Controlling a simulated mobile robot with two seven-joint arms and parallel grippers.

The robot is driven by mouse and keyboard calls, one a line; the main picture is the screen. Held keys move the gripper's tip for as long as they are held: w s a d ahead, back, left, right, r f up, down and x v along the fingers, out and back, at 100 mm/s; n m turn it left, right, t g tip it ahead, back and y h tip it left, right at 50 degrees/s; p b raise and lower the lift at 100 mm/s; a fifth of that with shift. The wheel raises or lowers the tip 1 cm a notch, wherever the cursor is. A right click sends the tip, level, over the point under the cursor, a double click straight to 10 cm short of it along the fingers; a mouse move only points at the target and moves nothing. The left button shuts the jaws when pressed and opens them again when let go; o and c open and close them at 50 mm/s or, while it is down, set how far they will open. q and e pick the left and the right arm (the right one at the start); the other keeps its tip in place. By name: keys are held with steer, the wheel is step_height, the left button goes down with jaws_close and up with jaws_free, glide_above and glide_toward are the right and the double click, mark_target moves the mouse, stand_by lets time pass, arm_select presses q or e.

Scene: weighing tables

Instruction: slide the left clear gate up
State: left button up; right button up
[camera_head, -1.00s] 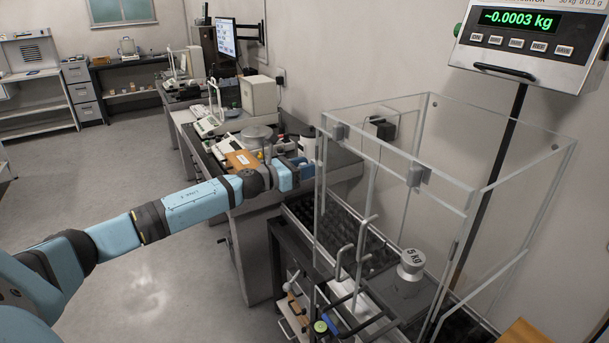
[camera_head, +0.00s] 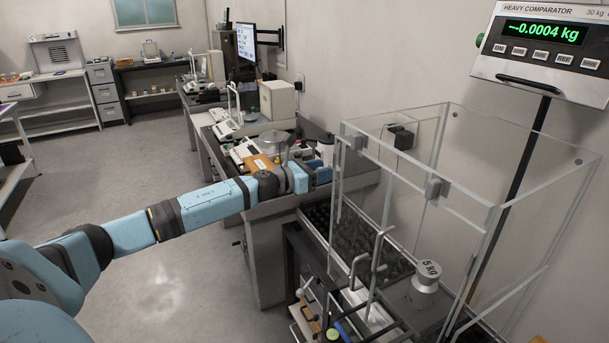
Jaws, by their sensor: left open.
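The clear weighing enclosure (camera_head: 487,212) stands at the right, with transparent walls and pale edges. Its left clear gate (camera_head: 385,178) is the panel on the side facing my left arm, and it looks down in place. Grey blocks sit on its top edge. Upright bent metal handles (camera_head: 377,262) stand at the lower front; I cannot tell which panel they belong to. My left gripper (camera_head: 322,172) is open, just left of the enclosure's near left edge and apart from the handles. Its fingers are small and hard to make out. My right gripper is out of view.
A 5 kg weight (camera_head: 427,277) sits on the dark plate inside the enclosure. The comparator display (camera_head: 545,35) reads about -0.0004 kg above. A bench with a wooden box (camera_head: 262,166) and balances lies behind my left arm. Open floor (camera_head: 150,215) is at the left.

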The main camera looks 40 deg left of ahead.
arm_select(q)
steer(key=b+v, duration=0.3)
steer(key=v, duration=1)
steer(key=shift+s, duration=0.25)
steer(key=shift+a, duration=0.1)
steer(key=s+d+f+n+y, duration=0.1)
steer(key=s+d+f+n, duration=0.2)
steer(key=f+n, duration=0.35)
steer(key=s+d+f+n+y, duration=0.1)
steer(key=s+d+f+n, duration=0.15)
steer(key=f+n, duration=0.35)
steer(key=s+d+f+n+y, duration=0.15)
steer(key=d+f+n, duration=0.25)
steer(key=f, duration=0.4)
steer(key=s+d+f+n+g+y, duration=0.1)
steer(key=s+d+f+n+g, duration=0.2)
steer(key=s+d+f+n, duration=0.75)
steer(key=s+d+f+n+g, duration=0.1)
steer(key=s+d+f+n, duration=0.1)
steer(key=s+d+n, duration=0.35)
steer(key=s+d+f+n+g, duration=0.25)
steer(key=d+n, duration=0.35)
steer(key=d, duration=0.4)
step_height(320, 180, up, 11)
steer(key=a+p, duration=0.1)
steer(key=p, duration=1.1)
steer(key=shift+a+m+t+h, duration=0.25)
steer(key=shift+m+t+h, duration=0.2)
